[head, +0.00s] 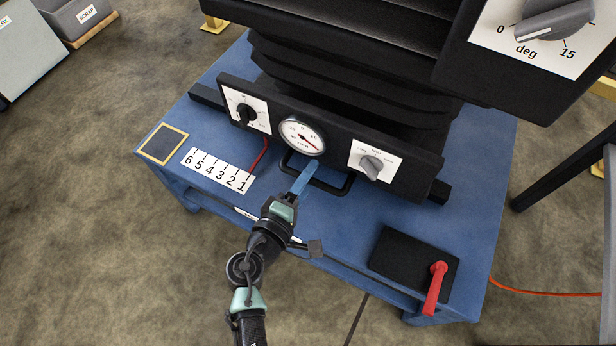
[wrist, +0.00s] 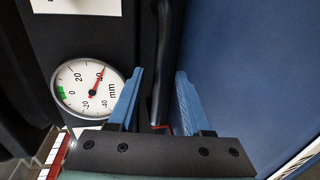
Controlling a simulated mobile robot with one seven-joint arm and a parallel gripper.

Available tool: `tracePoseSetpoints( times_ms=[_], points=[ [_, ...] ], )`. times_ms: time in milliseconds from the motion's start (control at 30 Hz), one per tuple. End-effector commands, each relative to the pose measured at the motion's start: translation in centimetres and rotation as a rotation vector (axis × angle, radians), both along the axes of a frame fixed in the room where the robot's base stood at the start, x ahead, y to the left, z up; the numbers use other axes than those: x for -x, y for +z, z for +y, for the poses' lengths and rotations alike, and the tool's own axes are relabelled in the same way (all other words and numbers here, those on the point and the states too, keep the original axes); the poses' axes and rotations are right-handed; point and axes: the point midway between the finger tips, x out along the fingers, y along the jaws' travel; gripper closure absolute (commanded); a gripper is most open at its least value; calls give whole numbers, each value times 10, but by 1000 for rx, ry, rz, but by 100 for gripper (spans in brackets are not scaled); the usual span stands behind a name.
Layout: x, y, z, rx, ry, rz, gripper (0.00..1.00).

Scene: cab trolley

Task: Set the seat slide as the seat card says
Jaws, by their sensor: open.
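The black seat base (head: 400,165) stands on a blue trolley top. A black loop bar (head: 335,190) sticks out under its front; it also shows in the wrist view (wrist: 163,40). My gripper (head: 308,172) is at this bar. In the wrist view my gripper (wrist: 160,74) is open, with one blue finger on each side of the bar and gaps visible. A white scale plate (head: 217,170) marked 6 to 1 lies left of the bar. A thin red pointer (head: 260,154) ends near its 1. I cannot make out a seat card.
A round mm gauge (head: 301,137) has its needle near 40 in the wrist view (wrist: 88,88). Knobs sit on the left panel (head: 246,110) and right panel (head: 375,161). A red lever (head: 435,287) stands on a black plate at the front right. A deg knob (head: 555,20) is above.

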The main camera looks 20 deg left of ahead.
Motion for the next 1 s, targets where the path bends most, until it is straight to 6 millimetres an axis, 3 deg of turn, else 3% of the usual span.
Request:
tracePoseSetpoints(
  times_ms=[133, 400, 1000],
  points=[
    [0, 0, 0, 0, 0, 0, 52],
    [0, 0, 0, 0, 0, 0, 100],
    [1, 0, 0, 0, 0, 0, 100]
  ],
)
